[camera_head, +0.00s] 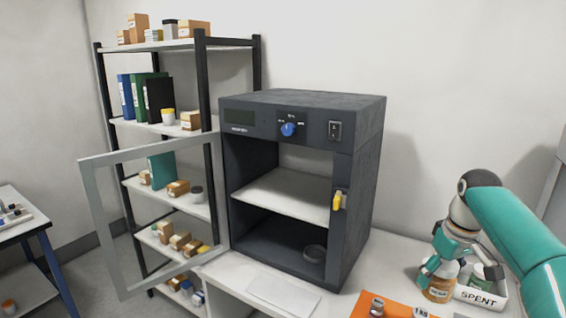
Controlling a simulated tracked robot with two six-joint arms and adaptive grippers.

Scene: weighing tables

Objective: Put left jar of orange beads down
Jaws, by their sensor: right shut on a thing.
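A jar of orange beads (438,290) with a label is at the lower right, over the white table. My right gripper (440,268) comes down from above, its fingers shut around the jar's upper part. The jar looks about upright; I cannot tell whether its base touches the table. My gripper hides the jar's top. My left gripper is not in view.
A white tray marked SPENT (480,297) sits right beside the jar, with green-and-white containers in it. An orange mat (362,305) with small metal weights lies to the left. A dark oven-like cabinet (362,190) stands behind, its framed door (100,215) swung open left.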

